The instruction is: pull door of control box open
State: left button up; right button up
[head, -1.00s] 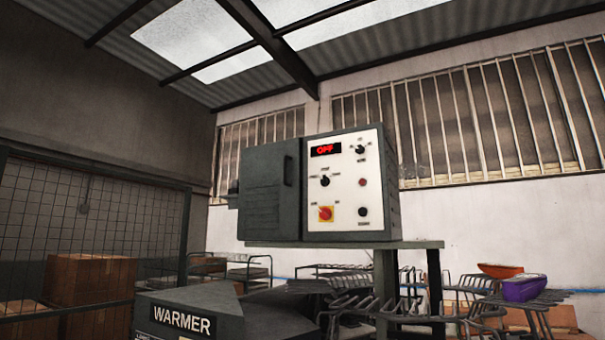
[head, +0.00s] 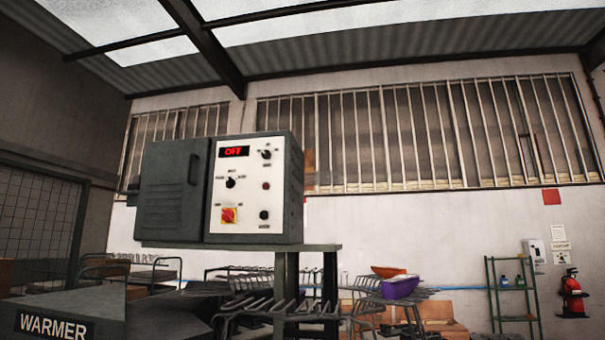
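The control box (head: 250,243) is a dark grey cabinet on a raised stand, left of centre in the head view. Its door (head: 165,190) is the grey left part of the front, with louvres and a dark vertical handle (head: 194,169) near its right edge. The door looks shut. To its right is a white panel (head: 250,190) with a red OFF display, black knobs and a red switch on yellow. Neither of my grippers is in view.
A machine marked WARMER (head: 54,326) stands low at the left. Wire racks (head: 270,310) fill the space under and beside the box. A purple bin (head: 401,287) and an orange bowl (head: 388,271) are at the right. A green shelf (head: 513,295) and fire extinguisher (head: 572,294) stand by the wall.

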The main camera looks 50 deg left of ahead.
aim_at(170, 204)
jog(key=z, duration=1.1)
jog(key=k, duration=2.7)
jog(key=u, duration=1.35)
